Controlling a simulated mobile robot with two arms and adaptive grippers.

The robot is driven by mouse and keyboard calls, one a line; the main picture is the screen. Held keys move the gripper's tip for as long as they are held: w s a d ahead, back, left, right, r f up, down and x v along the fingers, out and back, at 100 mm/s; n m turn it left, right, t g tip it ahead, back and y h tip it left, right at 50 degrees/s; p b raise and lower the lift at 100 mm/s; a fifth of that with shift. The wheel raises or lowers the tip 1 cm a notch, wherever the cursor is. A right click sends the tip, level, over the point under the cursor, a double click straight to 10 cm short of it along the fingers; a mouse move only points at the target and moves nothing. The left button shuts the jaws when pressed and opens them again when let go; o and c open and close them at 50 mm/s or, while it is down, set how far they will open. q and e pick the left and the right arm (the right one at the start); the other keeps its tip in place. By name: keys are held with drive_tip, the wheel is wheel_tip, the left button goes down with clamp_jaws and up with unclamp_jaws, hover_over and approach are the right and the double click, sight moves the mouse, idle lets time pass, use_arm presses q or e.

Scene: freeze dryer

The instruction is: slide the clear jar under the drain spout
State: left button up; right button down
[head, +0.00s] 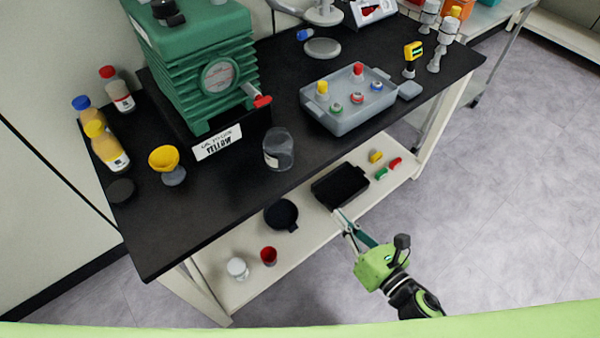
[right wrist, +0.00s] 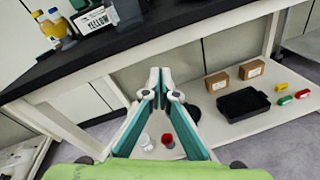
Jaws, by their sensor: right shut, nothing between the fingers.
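The clear jar (head: 279,150) stands upright on the black bench top, near its front edge. Just behind it is the green machine (head: 205,65), with a red-handled drain spout (head: 260,100) on its right side. The jar is in front of the spout, slightly to the right in the head view. My right gripper (head: 342,218) is shut and empty, out in front of the bench and apart from the jar. Its closed fingertips also show in the right wrist view (right wrist: 160,77). I cannot make out the jar clearly there. My left gripper is not in view.
A grey tray (head: 335,122) with colored caps sits right of the jar. A yellow funnel (head: 165,158) and bottles (head: 105,147) stand to the left. The lower shelf (head: 325,228) holds a black bin (head: 340,185) and small cups. The bench's front edge lies between gripper and jar.

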wheel_tip(320, 180, up, 8)
drive_tip(key=s+a+n+y, duration=0.2)
drive_tip(key=a+n+y, duration=0.1)
drive_tip(key=n, duration=0.3)
drive_tip(key=p, duration=0.4)
approach(287, 161)
drive_tip(key=x, duration=0.5)
drive_tip(key=shift+w+a+r, duration=0.15)
drive_tip(key=shift+r, duration=0.1)
drive_tip(key=shift+x, duration=0.8)
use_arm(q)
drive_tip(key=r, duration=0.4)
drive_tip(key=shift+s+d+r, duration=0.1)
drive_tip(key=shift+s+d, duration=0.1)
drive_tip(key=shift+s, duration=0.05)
use_arm(e)
drive_tip(key=shift+f, duration=0.15)
drive_tip(key=b+x, duration=0.1)
drive_tip(key=x, duration=0.2)
drive_tip(key=b+x, duration=0.1)
drive_tip(key=x, duration=0.2)
drive_tip(key=shift+w+a+f, duration=0.1)
drive_tip(key=shift+w+f, duration=0.15)
drive_tip(key=shift+w, duration=0.05)
drive_tip(key=shift+w+a+r, duration=0.15)
drive_tip(key=shift+w+a, duration=0.15)
drive_tip(key=shift+w, duration=0.1)
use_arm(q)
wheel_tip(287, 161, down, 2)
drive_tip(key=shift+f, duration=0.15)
